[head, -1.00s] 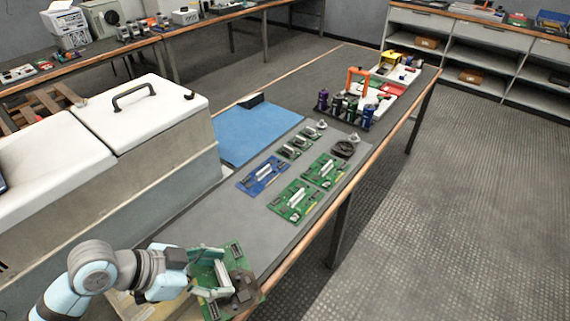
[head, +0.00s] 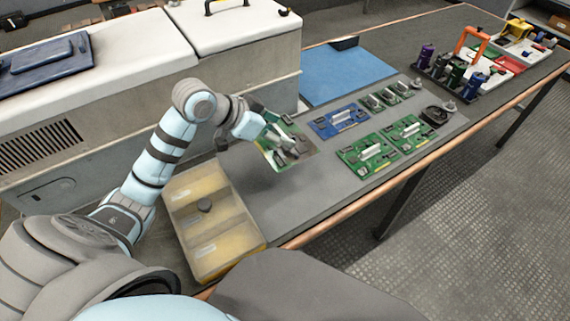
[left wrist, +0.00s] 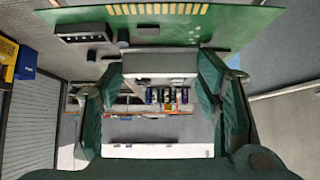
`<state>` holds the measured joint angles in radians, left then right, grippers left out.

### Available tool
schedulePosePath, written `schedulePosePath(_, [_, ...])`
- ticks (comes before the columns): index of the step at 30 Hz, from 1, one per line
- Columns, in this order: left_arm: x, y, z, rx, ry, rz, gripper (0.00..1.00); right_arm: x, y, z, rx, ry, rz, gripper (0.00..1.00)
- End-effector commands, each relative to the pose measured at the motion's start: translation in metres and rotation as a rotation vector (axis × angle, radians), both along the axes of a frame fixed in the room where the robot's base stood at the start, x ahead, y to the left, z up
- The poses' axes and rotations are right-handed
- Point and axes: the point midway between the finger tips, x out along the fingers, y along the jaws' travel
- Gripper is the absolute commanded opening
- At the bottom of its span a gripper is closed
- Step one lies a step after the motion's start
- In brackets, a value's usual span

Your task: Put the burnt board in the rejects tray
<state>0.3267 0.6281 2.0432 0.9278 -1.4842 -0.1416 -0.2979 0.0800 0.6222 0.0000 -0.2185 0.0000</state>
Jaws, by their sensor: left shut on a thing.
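My left gripper (head: 279,143) is shut on a green circuit board (head: 270,157), which it holds tilted above the grey mat. The board carries dark and pale parts; I cannot make out a burn clearly. In the left wrist view the board (left wrist: 270,22) fills the top, with gold edge contacts, and the gripper fingers (left wrist: 160,68) hold a pale block on it. A pale yellow tray with several compartments (head: 258,250) stands at the table's near end, left of and nearer than the board. Its label is not readable. My right gripper is not in view.
On the grey mat (head: 290,205) lie two green boards (head: 366,155), (head: 408,131), a blue board (head: 338,120) and small green modules (head: 384,98). A blue mat (head: 345,72) and a capacitor rack (head: 450,72) are farther back. A large cabinet (head: 245,70) borders the left.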

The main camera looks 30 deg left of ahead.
Motion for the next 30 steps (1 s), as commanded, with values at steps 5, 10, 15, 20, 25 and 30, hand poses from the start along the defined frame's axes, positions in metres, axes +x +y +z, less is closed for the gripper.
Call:
schedulePosePath(5, [0.0, 0.0, -0.058, -0.001, 0.0, 0.001, 0.26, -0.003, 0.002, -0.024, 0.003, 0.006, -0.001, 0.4])
schedulePosePath(10, [0.0, -0.001, -0.079, -0.001, 0.0, -0.001, 0.26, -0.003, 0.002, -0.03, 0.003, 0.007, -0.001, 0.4])
schedulePosePath(15, [0.0, 0.0, -0.119, -0.001, 0.0, 0.001, 0.26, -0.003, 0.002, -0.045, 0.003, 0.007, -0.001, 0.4])
schedulePosePath(20, [0.0, 0.0, -0.123, 0.001, -0.003, -0.001, 0.27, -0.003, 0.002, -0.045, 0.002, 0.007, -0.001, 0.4])
schedulePosePath(25, [0.0, 0.0, -0.123, 0.001, -0.003, -0.001, 0.26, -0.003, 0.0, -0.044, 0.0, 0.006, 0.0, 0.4])
schedulePosePath(30, [0.0, 0.0, -0.124, 0.001, -0.002, -0.001, 0.77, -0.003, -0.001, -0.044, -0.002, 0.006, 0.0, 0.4])
